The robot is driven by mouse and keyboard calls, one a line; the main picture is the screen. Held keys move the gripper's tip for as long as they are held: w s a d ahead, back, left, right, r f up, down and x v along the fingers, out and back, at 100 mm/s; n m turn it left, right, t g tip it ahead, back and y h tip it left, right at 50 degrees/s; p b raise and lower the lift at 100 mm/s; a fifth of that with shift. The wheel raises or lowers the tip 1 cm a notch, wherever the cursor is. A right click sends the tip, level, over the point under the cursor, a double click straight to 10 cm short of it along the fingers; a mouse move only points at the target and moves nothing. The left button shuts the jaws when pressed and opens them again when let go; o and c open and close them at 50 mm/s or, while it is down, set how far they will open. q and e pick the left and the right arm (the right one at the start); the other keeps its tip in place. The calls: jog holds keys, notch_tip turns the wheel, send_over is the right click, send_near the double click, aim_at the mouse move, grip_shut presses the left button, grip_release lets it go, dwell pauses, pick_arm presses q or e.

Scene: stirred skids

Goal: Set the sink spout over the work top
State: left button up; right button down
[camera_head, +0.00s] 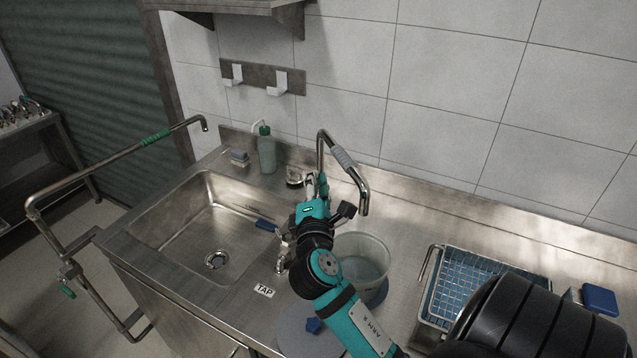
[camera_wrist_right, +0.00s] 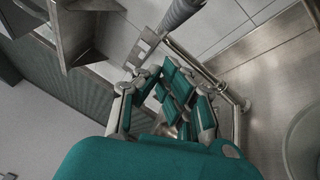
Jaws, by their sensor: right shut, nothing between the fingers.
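The sink spout (camera_head: 359,181) is a bent metal tube with a grey sleeve (camera_head: 343,158), rising behind my right gripper. Its outlet end hangs down to the right of the sink basin (camera_head: 180,230), over the work top (camera_head: 405,205), near a clear bucket. In the right wrist view the grey sleeve of the spout (camera_wrist_right: 183,14) is at the top, beyond the fingers. My right gripper (camera_head: 311,184) is shut and empty, near the foot of the spout; its teal fingers fill the middle of the right wrist view (camera_wrist_right: 178,88). I cannot tell whether it touches the tube. My left gripper is out of view.
The clear bucket (camera_head: 362,262) stands beside my right arm. A blue-lined wire basket (camera_head: 470,280) and blue block (camera_head: 599,299) are on the right. A green bottle (camera_head: 266,152) stands behind the sink. A bent rail with green grip (camera_head: 155,138) is on the left.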

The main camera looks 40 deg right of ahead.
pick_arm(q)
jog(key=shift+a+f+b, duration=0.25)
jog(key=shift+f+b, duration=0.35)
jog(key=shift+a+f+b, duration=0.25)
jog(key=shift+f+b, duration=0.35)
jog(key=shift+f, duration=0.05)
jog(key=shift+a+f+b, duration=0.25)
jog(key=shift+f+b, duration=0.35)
pick_arm(e)
jog(key=v, duration=1)
jog(key=shift+s+d+f, duration=0.15)
jog(key=shift+s+f, duration=0.05)
jog(key=shift+s, duration=0.05)
